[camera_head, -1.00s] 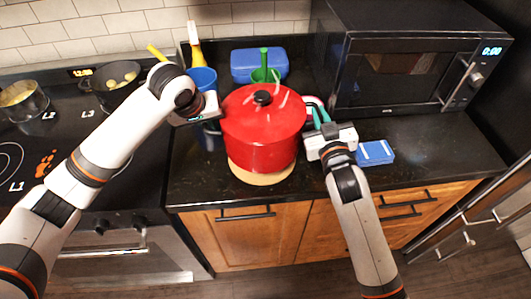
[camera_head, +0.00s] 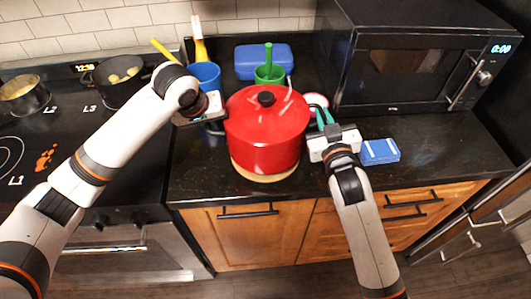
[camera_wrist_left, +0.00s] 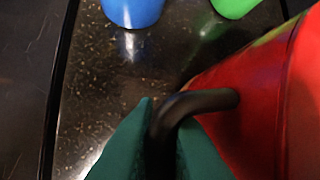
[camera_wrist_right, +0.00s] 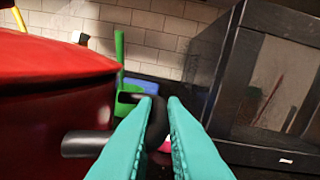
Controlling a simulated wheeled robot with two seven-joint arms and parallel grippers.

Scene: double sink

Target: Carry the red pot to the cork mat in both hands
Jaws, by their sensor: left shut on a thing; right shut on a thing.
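The red pot (camera_head: 265,137) with its red lid and black knob stands upright over the round cork mat (camera_head: 264,173) on the dark counter. The mat's front edge shows below the pot; I cannot tell whether the base touches it. My left gripper (camera_head: 217,119) is at the pot's left side; in the left wrist view its fingers (camera_wrist_left: 160,135) are shut on a black side handle (camera_wrist_left: 205,101). My right gripper (camera_head: 323,122) is at the right side; in the right wrist view its teal fingers (camera_wrist_right: 158,125) are shut on the other black handle (camera_wrist_right: 90,143).
Behind the pot are a blue cup (camera_head: 206,76), a green cup (camera_head: 270,73) and a blue box (camera_head: 262,58). A microwave (camera_head: 415,60) stands at the right, with a blue and white sponge-like block (camera_head: 380,151) before it. The stove with pans (camera_head: 118,78) is at the left.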

